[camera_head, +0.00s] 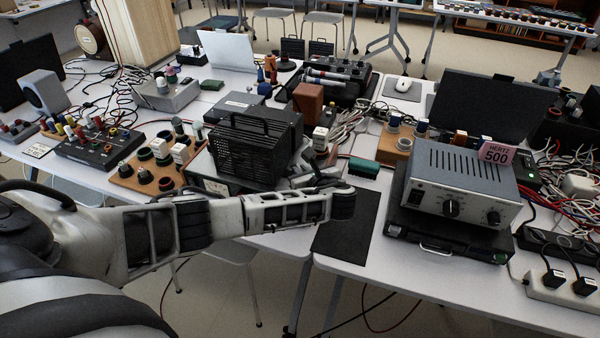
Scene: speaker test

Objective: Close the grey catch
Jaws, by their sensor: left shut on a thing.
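My left arm comes in from the left, and its gripper (343,203) is over the black mat (345,240) at the front edge of the table. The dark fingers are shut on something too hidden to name. I cannot clearly make out a grey catch. A flat black case (412,232) lies to the right, with a small silvery handle or catch (437,249) on its front. The gripper is left of that case and apart from it. My right gripper is not in view.
A grey instrument (462,186) with knobs stands on the black case. A black caged box (255,152) stands behind my left forearm. A wooden block with knobs (397,145) and a teal-green part (362,168) lie beyond the gripper. Cables crowd the right side.

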